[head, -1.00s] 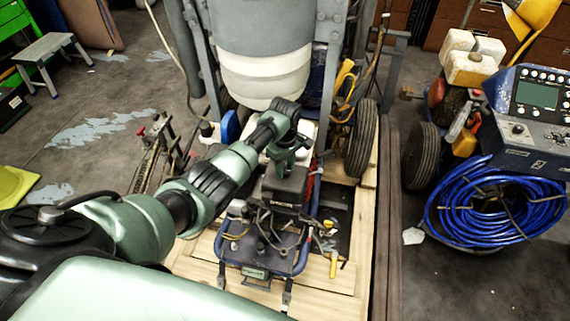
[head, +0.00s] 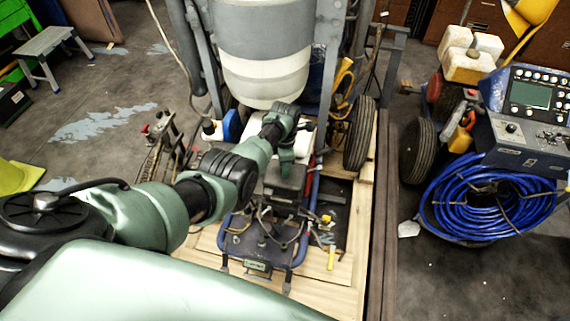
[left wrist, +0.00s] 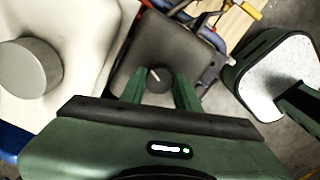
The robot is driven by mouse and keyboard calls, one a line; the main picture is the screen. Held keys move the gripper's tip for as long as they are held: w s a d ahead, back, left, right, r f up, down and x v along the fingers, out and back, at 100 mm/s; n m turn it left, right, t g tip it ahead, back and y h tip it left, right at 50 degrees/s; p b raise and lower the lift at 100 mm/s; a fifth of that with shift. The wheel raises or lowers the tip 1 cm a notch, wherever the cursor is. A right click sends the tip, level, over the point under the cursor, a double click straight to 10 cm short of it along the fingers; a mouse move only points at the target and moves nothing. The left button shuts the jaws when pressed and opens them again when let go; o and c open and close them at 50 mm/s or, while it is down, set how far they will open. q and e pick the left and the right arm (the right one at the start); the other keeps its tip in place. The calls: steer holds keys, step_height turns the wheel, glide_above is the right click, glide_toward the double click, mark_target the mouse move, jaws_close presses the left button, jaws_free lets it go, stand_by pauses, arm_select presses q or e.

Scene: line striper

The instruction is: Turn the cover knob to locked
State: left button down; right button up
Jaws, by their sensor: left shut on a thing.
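The dark grey cover (head: 284,190) sits on the small engine unit in front of the large white-and-grey tank. In the left wrist view the cover (left wrist: 170,45) has a small round black knob (left wrist: 157,79) with a white pointer mark tilted toward the upper left. My left gripper (head: 287,172) is over the cover. In the left wrist view its two green fingers (left wrist: 158,98) stand on both sides of the knob and are shut on it. In the head view the gripper and arm hide the knob. My right gripper is not in view.
The large tank (head: 264,50) stands just behind the cover. A blue tubular frame (head: 228,240) with cables is in front, on a wooden pallet (head: 320,275). A tire (head: 359,135) is at the right, and a blue hose coil (head: 480,205) lies beyond.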

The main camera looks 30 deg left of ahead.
arm_select(q)
steer(key=n, duration=0.4)
steer(key=shift+n, duration=0.4)
stand_by(0.4)
steer(key=c, duration=1)
jaws_free()
steer(key=shift+r, duration=0.1)
step_height(320, 180, up, 8)
steer(key=p, duration=0.2)
steer(key=shift+f+p, duration=0.2)
steer(key=shift+p, duration=0.15)
